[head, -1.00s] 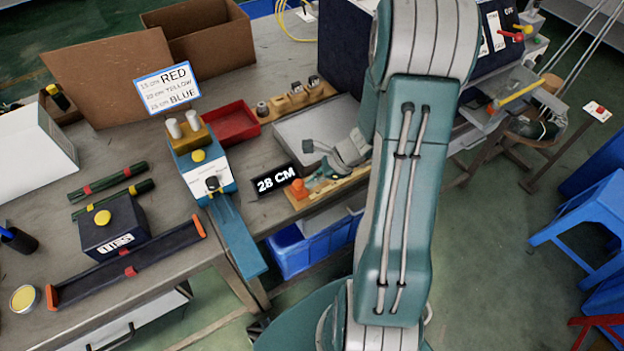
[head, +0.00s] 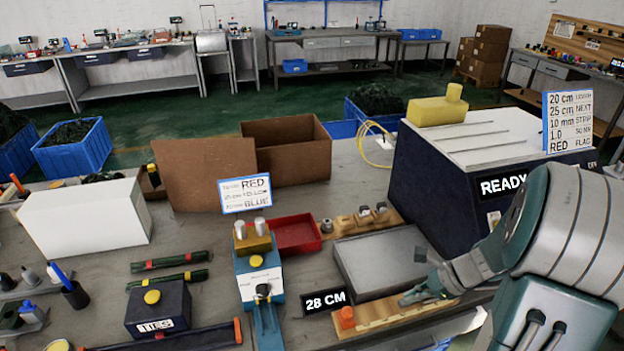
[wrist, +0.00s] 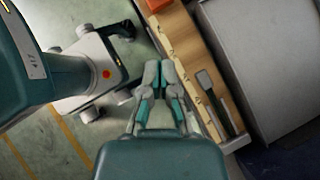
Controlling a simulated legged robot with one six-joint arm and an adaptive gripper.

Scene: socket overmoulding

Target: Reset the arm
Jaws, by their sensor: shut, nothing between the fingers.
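My gripper (head: 428,291) is at the right in the head view, low over the wooden strip (head: 383,317) in front of the grey tray. In the wrist view my gripper (wrist: 160,79) has its fingers together, with nothing between them. It is beside the notched wooden strip (wrist: 188,62) there. Whether it touches the strip cannot be told. My arm comes in from the right edge of the head view.
A red tray (head: 296,234) is further left.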

